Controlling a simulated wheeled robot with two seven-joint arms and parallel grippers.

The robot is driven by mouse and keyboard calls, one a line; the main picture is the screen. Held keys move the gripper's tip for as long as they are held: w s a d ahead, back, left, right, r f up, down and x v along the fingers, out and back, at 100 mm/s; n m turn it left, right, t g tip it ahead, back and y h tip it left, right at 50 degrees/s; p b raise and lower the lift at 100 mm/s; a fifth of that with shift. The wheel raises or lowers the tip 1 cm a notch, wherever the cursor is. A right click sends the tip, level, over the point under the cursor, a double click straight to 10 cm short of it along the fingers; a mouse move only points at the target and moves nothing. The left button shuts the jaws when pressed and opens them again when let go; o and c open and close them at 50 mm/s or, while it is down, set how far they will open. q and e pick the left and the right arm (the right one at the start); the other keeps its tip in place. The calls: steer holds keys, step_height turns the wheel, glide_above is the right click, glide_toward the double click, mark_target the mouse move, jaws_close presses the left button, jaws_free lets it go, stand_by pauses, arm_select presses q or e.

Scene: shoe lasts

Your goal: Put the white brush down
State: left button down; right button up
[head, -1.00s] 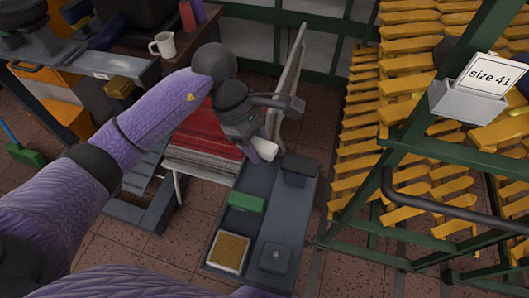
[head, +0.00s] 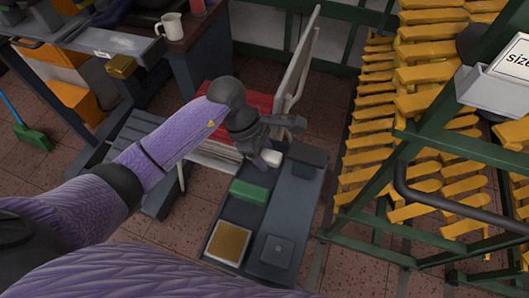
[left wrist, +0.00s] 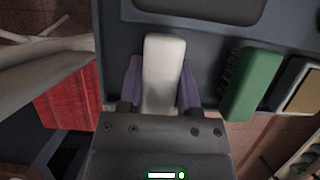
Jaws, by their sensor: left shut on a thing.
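The white brush (left wrist: 164,70) is a pale block between the two purple fingers of my left gripper (left wrist: 160,88) in the left wrist view. The gripper is shut on it. In the head view the white brush (head: 272,158) shows below the left gripper (head: 266,152), at the far left part of a dark grey tray-like surface (head: 293,207). I cannot tell whether the brush touches that surface. A green brush (head: 248,191) lies on the surface, nearer to me, and shows right of the white brush in the left wrist view (left wrist: 252,85). My right gripper is not in view.
A dark box (head: 306,159) stands at the surface's far end. A yellow-topped pad (head: 229,243) and a grey square block (head: 276,251) lie at its near end. A green-framed rack of yellow lasts (head: 430,75) stands to the right. A red-seated chair (head: 262,103) stands behind.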

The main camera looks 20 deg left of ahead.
arm_select(q)
steer(key=shift+c, duration=2.1)
jaws_free()
steer(key=shift+o, duration=0.7)
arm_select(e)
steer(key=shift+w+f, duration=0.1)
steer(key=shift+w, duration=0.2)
arm_select(q)
steer(key=shift+r, duration=0.1)
steer(key=p+v, duration=0.3)
steer(key=v, duration=0.9)
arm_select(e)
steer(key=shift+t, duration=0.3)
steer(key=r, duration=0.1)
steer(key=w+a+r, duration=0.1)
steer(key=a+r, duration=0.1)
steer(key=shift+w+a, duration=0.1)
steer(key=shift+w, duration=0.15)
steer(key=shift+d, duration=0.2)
